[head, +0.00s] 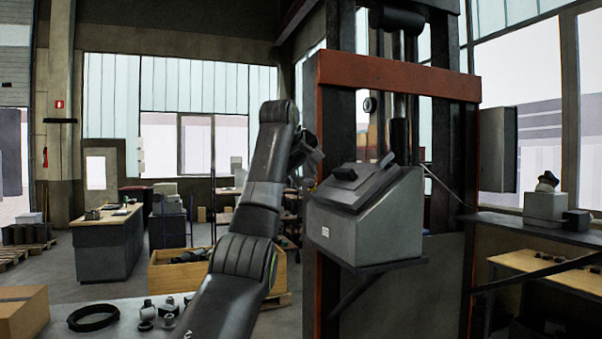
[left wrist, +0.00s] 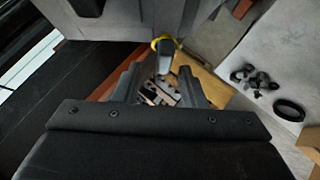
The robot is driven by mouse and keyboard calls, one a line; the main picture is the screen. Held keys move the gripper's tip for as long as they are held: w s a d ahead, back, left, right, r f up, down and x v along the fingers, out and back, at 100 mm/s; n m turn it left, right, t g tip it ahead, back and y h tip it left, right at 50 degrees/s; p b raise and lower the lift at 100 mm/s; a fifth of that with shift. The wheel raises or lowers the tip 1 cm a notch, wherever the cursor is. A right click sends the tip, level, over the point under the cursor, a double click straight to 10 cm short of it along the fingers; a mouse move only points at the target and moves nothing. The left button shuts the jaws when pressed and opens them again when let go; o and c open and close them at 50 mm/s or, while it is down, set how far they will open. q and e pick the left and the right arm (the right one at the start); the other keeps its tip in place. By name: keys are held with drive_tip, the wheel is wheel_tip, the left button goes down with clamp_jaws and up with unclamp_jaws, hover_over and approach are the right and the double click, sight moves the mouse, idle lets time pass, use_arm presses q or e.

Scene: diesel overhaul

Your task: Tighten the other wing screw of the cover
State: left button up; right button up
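A grey box (head: 365,222) with a sloped top stands on a bracket on the press. Its dark cover (head: 362,184) lies on the slope, with a raised dark piece on it. My left gripper (head: 312,158) is just left of the cover, small and partly hidden by my wrist. In the left wrist view its two fingers (left wrist: 160,78) are apart with nothing held between them. Just beyond the fingertips is a small grey piece with a yellow ring (left wrist: 163,46); I cannot tell surely whether it is a wing screw. My right gripper is not in view.
The red-framed press (head: 397,75) rises behind the box. A wooden crate (head: 164,278) with metal parts stands lower left. A light table (head: 120,327) bears a black ring (head: 93,317) and several small dark parts. A shelf (head: 535,225) is at the right.

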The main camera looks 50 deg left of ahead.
use_arm(q)
drive_tip(key=shift+w+d+f, duration=0.1)
drive_tip(key=shift+w+f, duration=0.3)
drive_tip(key=shift+f, duration=0.15)
drive_tip(key=shift+s, duration=0.1)
clamp_jaws()
drive_tip(key=m+b, duration=0.1)
drive_tip(key=m+t+b, duration=0.1)
drive_tip(key=b, duration=0.1)
drive_tip(key=shift+f+t+h, duration=0.2)
drive_tip(key=shift+t+h, duration=0.1)
drive_tip(key=shift+m+b, duration=0.3)
drive_tip(key=shift+m, duration=0.5)
drive_tip(key=shift+r+m+t+h, duration=0.3)
drive_tip(key=shift+m+t+h, duration=0.2)
drive_tip(key=shift+m, duration=0.1)
